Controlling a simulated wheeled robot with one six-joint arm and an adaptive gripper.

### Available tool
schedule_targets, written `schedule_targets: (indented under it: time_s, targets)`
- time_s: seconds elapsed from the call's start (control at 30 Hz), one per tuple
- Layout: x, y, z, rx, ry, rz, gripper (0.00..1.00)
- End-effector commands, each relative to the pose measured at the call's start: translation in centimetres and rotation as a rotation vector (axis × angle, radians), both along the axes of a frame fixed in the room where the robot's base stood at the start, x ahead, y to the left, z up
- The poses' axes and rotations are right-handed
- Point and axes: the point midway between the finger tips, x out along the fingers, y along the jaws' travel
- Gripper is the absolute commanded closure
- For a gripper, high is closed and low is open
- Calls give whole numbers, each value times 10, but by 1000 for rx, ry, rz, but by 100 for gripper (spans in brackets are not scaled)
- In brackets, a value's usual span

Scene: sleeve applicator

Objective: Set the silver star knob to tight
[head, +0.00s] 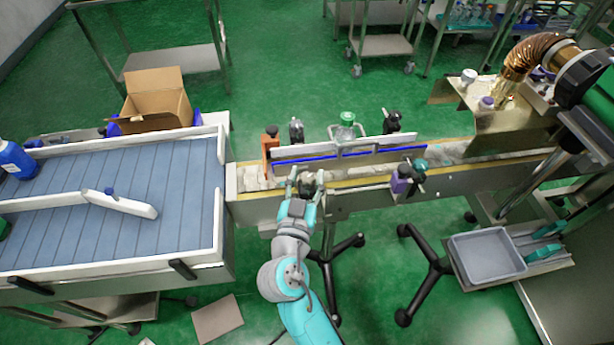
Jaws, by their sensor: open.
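My gripper (306,178) is open at the near side of the conveyor, with its two fingers on either side of a dark knob (307,187). Whether the fingers touch this knob cannot be told. I cannot tell for sure which knob is the silver star knob; the knob between my fingers is small and partly hidden, and its setting cannot be read. Other dark knobs stand along the far guide rail, one on an orange block (270,147), one left of centre (296,128) and one farther right (391,121).
On the near rail, right of my gripper, are a purple block (400,182) and a teal knob (420,165). A green-capped bottle (346,119) stands behind the guide rail (350,155). A blue slatted table (150,235) lies left; a grey tray (487,258) sits lower right.

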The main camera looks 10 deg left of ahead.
Motion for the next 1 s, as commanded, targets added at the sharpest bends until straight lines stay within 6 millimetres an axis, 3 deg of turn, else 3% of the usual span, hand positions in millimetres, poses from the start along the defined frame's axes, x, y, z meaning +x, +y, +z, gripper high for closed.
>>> schedule_targets:
  time_s: [0.3, 0.37, 0.5, 1.0]
  targets:
    - [3, 0, 0, 0, 0, 0, 52]
    - [3, 0, 0, 0, 0, 0, 64]
    - [3, 0, 0, 0, 0, 0, 98]
    - [3, 2, 1, 0, -1, -129, 98]
